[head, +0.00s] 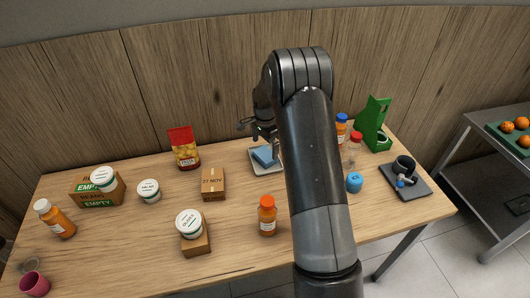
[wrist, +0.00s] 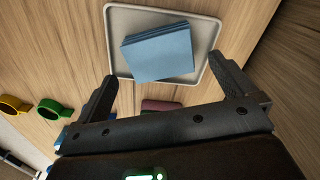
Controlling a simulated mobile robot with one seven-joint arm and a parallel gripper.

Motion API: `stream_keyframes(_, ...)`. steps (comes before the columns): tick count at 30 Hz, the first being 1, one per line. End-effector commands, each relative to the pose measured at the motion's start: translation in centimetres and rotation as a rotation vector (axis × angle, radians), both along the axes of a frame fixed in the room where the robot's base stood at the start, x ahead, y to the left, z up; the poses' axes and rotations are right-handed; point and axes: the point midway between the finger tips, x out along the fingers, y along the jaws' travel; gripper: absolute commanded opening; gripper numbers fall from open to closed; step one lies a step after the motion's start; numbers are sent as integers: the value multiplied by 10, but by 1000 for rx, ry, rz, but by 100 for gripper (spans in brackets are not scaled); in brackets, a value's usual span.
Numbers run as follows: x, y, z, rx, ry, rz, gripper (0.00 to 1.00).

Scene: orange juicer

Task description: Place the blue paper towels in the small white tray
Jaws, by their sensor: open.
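The blue paper towels (wrist: 158,52) lie as a stack inside the small white tray (wrist: 205,38) in the wrist view, a little askew to its edges. In the head view the blue towels (head: 265,155) show in the tray (head: 268,171), partly hidden by my arm. My gripper (wrist: 168,82) is open, with its fingertips spread either side of the stack's near edge. I see nothing between the fingers. In the head view my gripper (head: 258,130) hangs over the tray's back part.
A cardboard box (head: 213,184) stands left of the tray, and an orange bottle (head: 267,215) stands in front. A red-topped snack pack (head: 184,148) is at the back. Bottles, a blue item (head: 354,182) and a green stand (head: 374,125) are right of my arm.

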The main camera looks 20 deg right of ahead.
Motion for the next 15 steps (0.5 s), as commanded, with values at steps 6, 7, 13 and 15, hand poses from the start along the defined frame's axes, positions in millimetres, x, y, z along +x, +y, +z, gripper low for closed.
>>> stream_keyframes(6, 0, 0, 47, -1, -3, 0, 100)
stream_keyframes(7, 0, 0, 52, -1, -3, 0, 100)
stream_keyframes(13, 0, 0, 73, -1, -1, 1, 100)
stream_keyframes(15, -3, 1, 80, 0, -5, 10, 100)
